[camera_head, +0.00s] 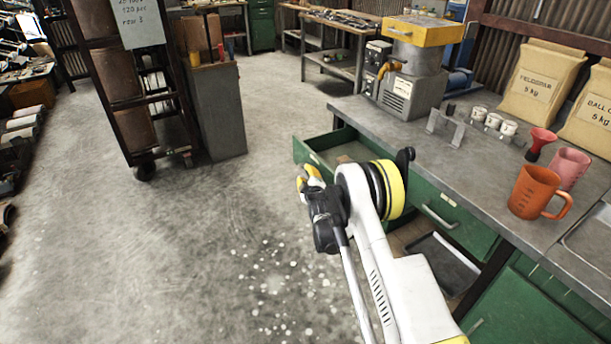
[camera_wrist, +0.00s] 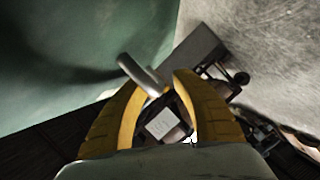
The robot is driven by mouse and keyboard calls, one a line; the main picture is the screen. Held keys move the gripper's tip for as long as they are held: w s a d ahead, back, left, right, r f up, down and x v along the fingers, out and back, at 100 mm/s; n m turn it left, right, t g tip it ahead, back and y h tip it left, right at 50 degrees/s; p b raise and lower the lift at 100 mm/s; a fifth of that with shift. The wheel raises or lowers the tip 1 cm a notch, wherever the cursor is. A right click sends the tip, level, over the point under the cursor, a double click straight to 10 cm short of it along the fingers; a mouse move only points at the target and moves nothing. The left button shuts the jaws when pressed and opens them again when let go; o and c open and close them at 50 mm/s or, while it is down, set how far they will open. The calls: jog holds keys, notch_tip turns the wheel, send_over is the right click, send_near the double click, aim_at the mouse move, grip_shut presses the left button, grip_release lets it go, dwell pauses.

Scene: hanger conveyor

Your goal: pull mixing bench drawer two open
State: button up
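A green drawer (camera_head: 317,150) under the grey mixing bench (camera_head: 470,160) stands partly pulled out, with something small and brown inside. I cannot read which number it is. My gripper (camera_head: 307,177) is at the front of this drawer in the head view, low over the floor. In the wrist view the drawer's green front (camera_wrist: 70,60) fills the left, and its grey bar handle (camera_wrist: 138,73) runs in between my yellow fingertips (camera_wrist: 170,86). The fingertips are close together and look shut on the handle. My arm hides part of the drawer and its handle in the head view.
A shut green drawer (camera_head: 450,215) is to the right. On the bench stand a mixing machine (camera_head: 408,90), an orange jug (camera_head: 535,192), a pink cup (camera_head: 568,165) and paper sacks (camera_head: 540,82). A rack (camera_head: 125,90) and grey cabinet (camera_head: 218,110) stand left; floor between is clear.

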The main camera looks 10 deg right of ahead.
jog(key=v, duration=0.7)
jog(key=shift+s, duration=0.3)
jog(key=s+r+m+g, duration=0.2)
jog(key=s+r+m, duration=0.1)
jog(key=s+r, duration=0.75)
jog(key=s+r+m+g, duration=0.3)
jog(key=s+r, duration=0.4)
jog(key=r, duration=0.7)
jog(key=s+f+m+g, duration=0.1)
jog(key=s+m+g, duration=0.2)
jog(key=s, duration=2.6)
jog(key=m, duration=0.2)
jog(key=shift+f+m+g, duration=0.2)
jog(key=shift+m+g, duration=0.1)
